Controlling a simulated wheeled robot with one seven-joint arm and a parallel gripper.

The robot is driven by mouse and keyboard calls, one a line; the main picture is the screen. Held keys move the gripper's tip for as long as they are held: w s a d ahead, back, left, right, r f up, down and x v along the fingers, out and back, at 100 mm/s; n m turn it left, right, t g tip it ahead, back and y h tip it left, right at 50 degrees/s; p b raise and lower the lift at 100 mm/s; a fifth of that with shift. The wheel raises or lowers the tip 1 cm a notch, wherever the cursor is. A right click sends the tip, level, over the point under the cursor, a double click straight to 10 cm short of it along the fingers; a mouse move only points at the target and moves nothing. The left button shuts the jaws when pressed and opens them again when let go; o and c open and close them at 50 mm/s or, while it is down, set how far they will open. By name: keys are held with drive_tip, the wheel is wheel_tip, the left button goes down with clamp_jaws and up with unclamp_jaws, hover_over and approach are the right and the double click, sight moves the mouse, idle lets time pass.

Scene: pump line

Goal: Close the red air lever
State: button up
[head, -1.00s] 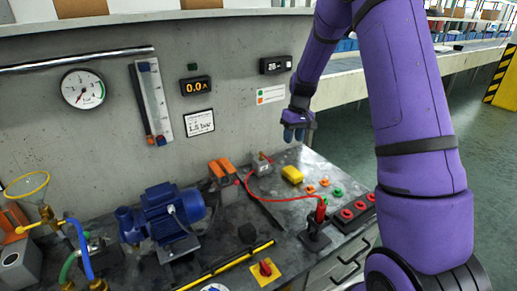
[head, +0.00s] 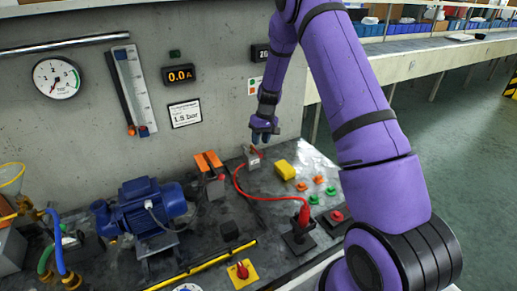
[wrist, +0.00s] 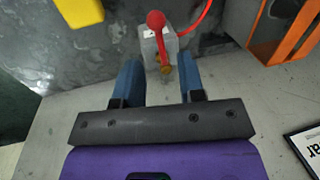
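A small grey valve block (head: 253,160) stands on the bench near the wall, below my gripper (head: 264,137) in the head view. In the wrist view the block (wrist: 152,48) shows at the top centre. A red hose (wrist: 197,20) leaves the block to the right. My gripper (wrist: 160,68) is open and empty.
An orange-and-grey part (head: 210,165) stands close left of the block; its orange frame (wrist: 285,35) shows in the wrist view. A yellow box (head: 285,170) is on the right. The concrete wall (head: 215,60) rises behind. A red handle (head: 304,213) stands in a black holder.

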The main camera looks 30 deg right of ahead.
sight(258, 152)
drive_tip(key=shift+a+f, duration=0.2)
drive_tip(key=shift+f, duration=0.85)
drive_tip(key=shift+a+f, duration=0.2)
drive_tip(key=shift+f, duration=0.85)
clamp_jaws()
